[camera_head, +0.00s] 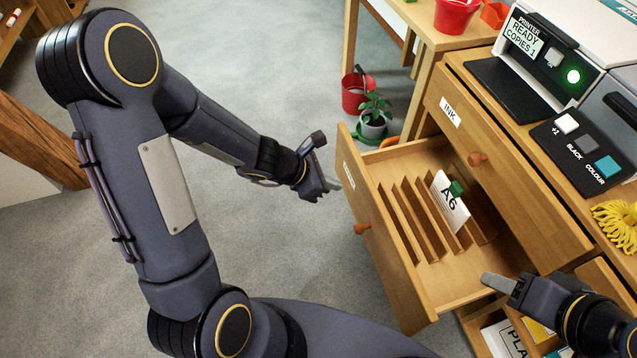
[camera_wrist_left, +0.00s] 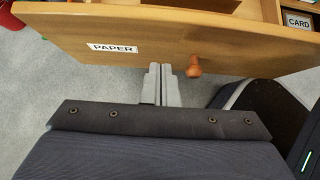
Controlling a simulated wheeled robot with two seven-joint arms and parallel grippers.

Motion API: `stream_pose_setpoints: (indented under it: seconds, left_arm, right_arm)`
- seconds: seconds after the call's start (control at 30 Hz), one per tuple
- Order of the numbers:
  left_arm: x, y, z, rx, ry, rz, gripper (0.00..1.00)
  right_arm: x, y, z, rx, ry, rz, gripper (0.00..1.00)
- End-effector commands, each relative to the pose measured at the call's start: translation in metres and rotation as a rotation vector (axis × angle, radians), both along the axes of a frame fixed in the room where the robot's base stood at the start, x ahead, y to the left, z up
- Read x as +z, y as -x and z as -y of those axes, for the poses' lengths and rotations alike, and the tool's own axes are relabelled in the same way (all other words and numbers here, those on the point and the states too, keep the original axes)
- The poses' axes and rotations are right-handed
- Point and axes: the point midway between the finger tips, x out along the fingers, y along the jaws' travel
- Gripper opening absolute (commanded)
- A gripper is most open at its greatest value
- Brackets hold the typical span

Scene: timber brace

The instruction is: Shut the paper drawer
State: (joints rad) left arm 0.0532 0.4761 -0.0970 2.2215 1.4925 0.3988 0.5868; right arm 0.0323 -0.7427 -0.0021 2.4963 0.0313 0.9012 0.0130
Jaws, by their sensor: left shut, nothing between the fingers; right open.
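The paper drawer (camera_head: 409,270) is pulled open from the wooden cabinet, below the INK drawer (camera_head: 510,165). Its front has a PAPER label and a round knob (camera_head: 362,228); the front also fills the top of the left wrist view (camera_wrist_left: 240,47). Inside are wooden dividers and a white A6 card (camera_head: 449,203) with a green tab. My left gripper (camera_head: 337,185) is shut and empty, its fingertips at the drawer front, between label and knob (camera_wrist_left: 194,67); I cannot tell whether they touch. My right gripper (camera_head: 498,284) is open, by the drawer's near side.
A printer (camera_head: 555,50) with a lit green button stands on the cabinet. A yellow tangled mop-like thing (camera_head: 617,224) lies at the right. Lower compartments (camera_head: 505,338) hold cards. A potted plant (camera_head: 374,122) and red bucket (camera_head: 356,93) stand behind the drawer. The floor before the drawer is clear.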

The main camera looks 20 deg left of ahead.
Motion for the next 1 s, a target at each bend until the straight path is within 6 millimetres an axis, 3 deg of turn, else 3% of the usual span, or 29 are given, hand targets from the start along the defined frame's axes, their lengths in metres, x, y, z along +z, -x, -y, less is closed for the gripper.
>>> stream_pose_setpoints:
  seconds: [0.03, 0.1, 0.17, 0.37, 1.0]
  left_arm:
    - [-0.014, -0.004, 0.007, -0.004, 0.001, 0.0, 0.0]
    - [-0.023, -0.01, 0.015, -0.004, 0.0, -0.001, 0.0]
    - [-0.015, -0.017, 0.024, -0.004, 0.001, 0.002, 0.0]
    - [-0.014, -0.029, 0.041, -0.002, 0.0, 0.001, 0.0]
    - [-0.014, -0.035, 0.048, -0.001, 0.0, 0.002, 0.0]
  right_arm:
    - [-0.012, 0.0, 0.0, 0.0, 0.0, 0.0, 0.5]
    - [-0.019, 0.0, 0.0, 0.0, 0.0, 0.0, 0.5]
    - [-0.013, 0.0, 0.0, 0.0, 0.0, -0.001, 0.5]
    - [-0.014, 0.0, 0.0, 0.0, 0.0, 0.0, 0.5]
    - [-0.014, 0.0, 0.0, 0.0, 0.0, 0.0, 0.5]
